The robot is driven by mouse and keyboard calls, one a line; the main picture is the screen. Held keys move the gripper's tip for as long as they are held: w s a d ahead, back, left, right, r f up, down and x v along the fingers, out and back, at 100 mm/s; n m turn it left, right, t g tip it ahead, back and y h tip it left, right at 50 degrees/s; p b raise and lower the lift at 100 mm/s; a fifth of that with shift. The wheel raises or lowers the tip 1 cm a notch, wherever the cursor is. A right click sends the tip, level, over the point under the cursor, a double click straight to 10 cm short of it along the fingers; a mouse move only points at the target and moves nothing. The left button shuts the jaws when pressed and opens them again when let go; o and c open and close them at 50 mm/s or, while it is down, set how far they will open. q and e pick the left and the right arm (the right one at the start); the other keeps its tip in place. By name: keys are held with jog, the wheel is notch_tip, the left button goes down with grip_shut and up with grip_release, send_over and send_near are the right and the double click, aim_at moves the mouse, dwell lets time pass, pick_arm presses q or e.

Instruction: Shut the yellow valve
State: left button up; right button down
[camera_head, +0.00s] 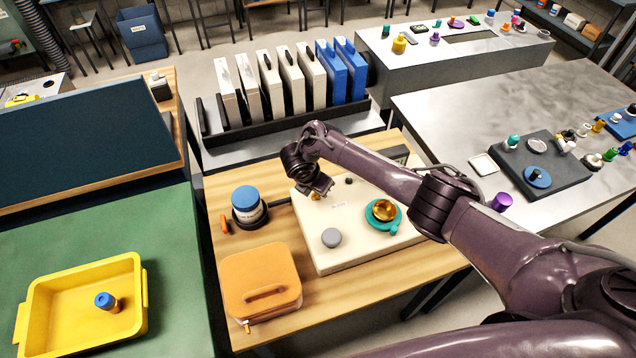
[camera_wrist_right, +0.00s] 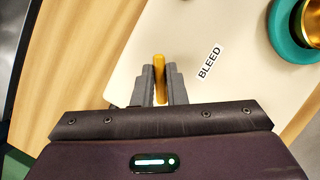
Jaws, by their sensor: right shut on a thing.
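The yellow valve shows in the right wrist view as a slim yellow handle (camera_wrist_right: 159,62) on a cream panel, beside the printed word BLEED. My right gripper (camera_wrist_right: 160,88) is shut on this handle, with one grey finger on each side of it. In the head view, my right gripper (camera_head: 322,188) points down at the panel's far left part. A small yellow bit of the valve (camera_head: 316,197) shows below it; the rest is hidden by the gripper. My left gripper is not in view.
The cream panel (camera_head: 350,255) also carries a grey knob (camera_head: 331,237) and a brass piece on a teal ring (camera_head: 384,211). A blue-lidded jar (camera_head: 247,205) and an orange case (camera_head: 262,270) stand left of it. Upright white and blue panels (camera_head: 290,80) stand behind.

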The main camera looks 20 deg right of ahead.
jog(key=m+g, duration=0.1)
jog(key=m, duration=0.2)
jog(key=shift+a+h, duration=0.1)
jog(key=shift+h, duration=0.2)
jog(key=shift+m+g, duration=0.7)
jog(key=shift+m, duration=1.1)
jog(key=c, duration=1.5)
grip_release()
jog(key=shift+o, duration=0.2)
jog(key=p+v, duration=0.1)
jog(key=v, duration=0.6)
jog(key=shift+a+r, duration=0.2)
jog(key=shift+r, duration=0.15)
